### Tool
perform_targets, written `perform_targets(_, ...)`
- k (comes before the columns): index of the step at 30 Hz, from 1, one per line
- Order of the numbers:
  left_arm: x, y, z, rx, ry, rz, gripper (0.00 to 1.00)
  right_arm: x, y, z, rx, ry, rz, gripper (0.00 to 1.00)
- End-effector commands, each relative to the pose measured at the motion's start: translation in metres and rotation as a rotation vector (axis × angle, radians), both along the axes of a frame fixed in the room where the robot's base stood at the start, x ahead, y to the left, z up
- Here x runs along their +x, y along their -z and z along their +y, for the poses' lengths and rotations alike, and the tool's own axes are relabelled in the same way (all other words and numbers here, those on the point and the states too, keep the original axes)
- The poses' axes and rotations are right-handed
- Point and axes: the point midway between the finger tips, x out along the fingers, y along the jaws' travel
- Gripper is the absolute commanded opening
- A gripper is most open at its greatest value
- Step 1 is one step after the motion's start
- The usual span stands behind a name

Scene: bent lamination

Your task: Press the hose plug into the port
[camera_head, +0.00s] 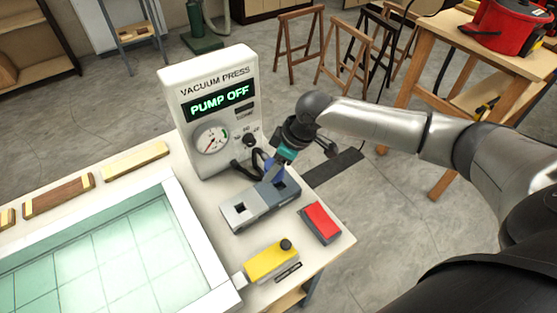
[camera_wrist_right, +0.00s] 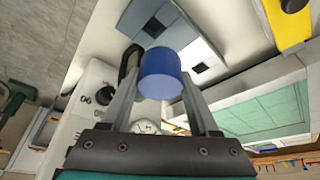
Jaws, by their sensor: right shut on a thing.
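My right gripper (camera_head: 270,165) is shut on the blue hose plug (camera_head: 274,170). In the right wrist view the blue plug (camera_wrist_right: 160,75) sits between the two fingers. In the head view it is over the back edge of the two-part grey port block (camera_head: 260,207), near the darker half's square port (camera_head: 280,187). The lighter half has another square port (camera_head: 240,209). In the wrist view both ports show beyond the plug, so it is outside them. Whether it touches the block cannot be told. A black hose (camera_head: 243,168) loops beside the press. My left gripper is out of view.
The vacuum press unit (camera_head: 211,110) stands behind the block and reads PUMP OFF. A red button (camera_head: 321,221) is to the block's right, and a yellow valve box (camera_head: 270,261) with a black knob is in front. A glass-topped frame (camera_head: 188,235) lies to the left.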

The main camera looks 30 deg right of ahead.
Motion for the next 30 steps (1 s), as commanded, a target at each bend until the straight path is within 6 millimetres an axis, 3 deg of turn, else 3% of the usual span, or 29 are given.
perform_targets(30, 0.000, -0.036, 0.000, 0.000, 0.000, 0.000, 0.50, -0.010, -0.002, 0.072, 0.003, -0.001, 0.000, 0.01)
